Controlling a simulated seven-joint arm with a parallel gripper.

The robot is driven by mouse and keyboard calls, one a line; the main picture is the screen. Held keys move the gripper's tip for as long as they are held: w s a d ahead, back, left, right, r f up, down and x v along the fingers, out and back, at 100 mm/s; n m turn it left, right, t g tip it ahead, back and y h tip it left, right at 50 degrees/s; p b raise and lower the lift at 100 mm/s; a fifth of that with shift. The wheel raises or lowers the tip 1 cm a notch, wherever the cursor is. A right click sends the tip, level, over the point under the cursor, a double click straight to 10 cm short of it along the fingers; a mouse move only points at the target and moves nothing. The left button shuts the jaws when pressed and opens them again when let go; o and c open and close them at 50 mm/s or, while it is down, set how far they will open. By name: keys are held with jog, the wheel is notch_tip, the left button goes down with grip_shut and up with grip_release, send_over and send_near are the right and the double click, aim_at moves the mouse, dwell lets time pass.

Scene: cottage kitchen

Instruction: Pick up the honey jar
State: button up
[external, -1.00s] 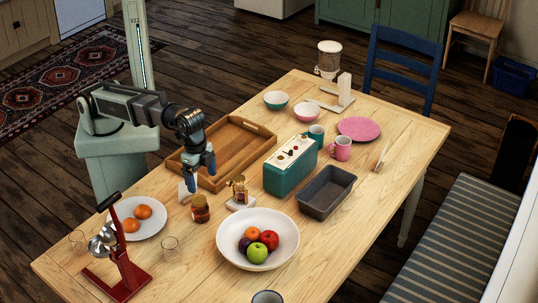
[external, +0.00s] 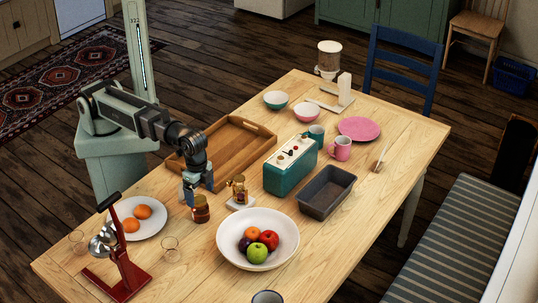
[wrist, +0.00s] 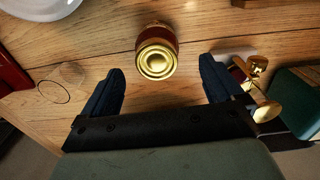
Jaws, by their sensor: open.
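The honey jar (external: 201,210) is a small amber-brown jar standing upright on the wooden table. In the wrist view the jar (wrist: 157,52) shows from above with a round gold lid. My gripper (external: 198,189) is open and empty, low above the table just behind the jar in the external view. In the wrist view its two dark blue fingers (wrist: 161,72) are spread wide, and the jar lies ahead of and roughly between the fingertips. I cannot tell whether they are level with the jar.
A brass-coloured item on a pale base (external: 238,190) stands close to the right of the jar. A plate of oranges (external: 152,230), a glass (external: 170,247) and a red juicer (external: 122,258) are at left. A fruit bowl (external: 232,252) is in front; a wooden tray (external: 255,150) is behind.

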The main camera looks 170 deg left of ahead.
aim_at(199, 199)
jog(key=shift+d+f, duration=0.2)
jog(key=shift+f, duration=2.5)
jog(key=c, duration=1.4)
jog(key=shift+r, duration=0.15)
